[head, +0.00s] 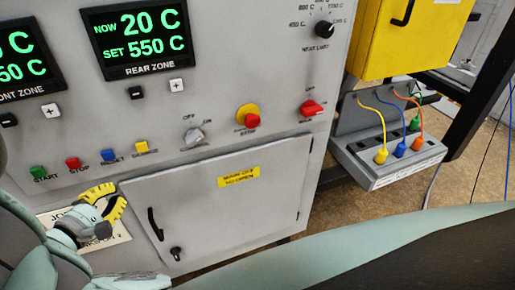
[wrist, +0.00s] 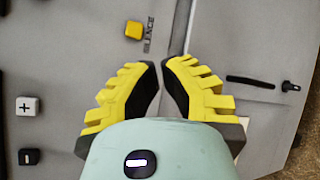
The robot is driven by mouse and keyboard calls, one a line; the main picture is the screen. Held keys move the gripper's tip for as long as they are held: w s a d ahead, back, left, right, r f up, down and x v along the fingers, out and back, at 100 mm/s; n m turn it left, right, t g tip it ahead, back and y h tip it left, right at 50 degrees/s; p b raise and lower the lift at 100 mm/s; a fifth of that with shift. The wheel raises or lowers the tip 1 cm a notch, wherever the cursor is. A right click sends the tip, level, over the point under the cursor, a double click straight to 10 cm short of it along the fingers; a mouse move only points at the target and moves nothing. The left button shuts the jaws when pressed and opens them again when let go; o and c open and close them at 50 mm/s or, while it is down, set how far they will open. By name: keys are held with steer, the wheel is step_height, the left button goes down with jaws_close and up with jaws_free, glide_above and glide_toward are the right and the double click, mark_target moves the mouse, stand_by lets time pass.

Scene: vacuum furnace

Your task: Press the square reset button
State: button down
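The blue square reset button (head: 109,155) is on the front panel in the head view. It stands in a row between the red stop button (head: 73,163) and the yellow button (head: 141,147). My gripper (head: 121,192) is below that row, by the upper left corner of the lower door, apart from the button. In the wrist view my gripper's yellow fingers (wrist: 160,64) lean together with only a narrow gap at the tips and nothing between them. The wrist view shows the yellow button (wrist: 133,30), but not the blue one, which seems hidden behind my gripper.
A green start button (head: 39,172) is at the row's left end. A grey knob (head: 194,136), a red mushroom stop button (head: 248,117) and a red switch (head: 312,107) are to the right. The lower door (head: 220,215) has a black handle (head: 155,224).

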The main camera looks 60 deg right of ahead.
mark_target(108, 155)
steer(key=w+d, duration=0.1)
steer(key=w, duration=0.1)
steer(key=w+d, duration=0.2)
steer(key=w, duration=0.1)
steer(key=w+d, duration=0.2)
steer(key=shift+w+d, duration=0.1)
steer(key=shift+w, duration=0.05)
stand_by(0.3)
steer(key=c, duration=1.7)
jaws_free()
jaws_close()
steer(key=shift+w+f+b, duration=0.1)
steer(key=shift+w+b, duration=0.05)
steer(key=shift+b, duration=0.15)
steer(key=shift+w+d, duration=0.15)
steer(key=shift+w, duration=0.1)
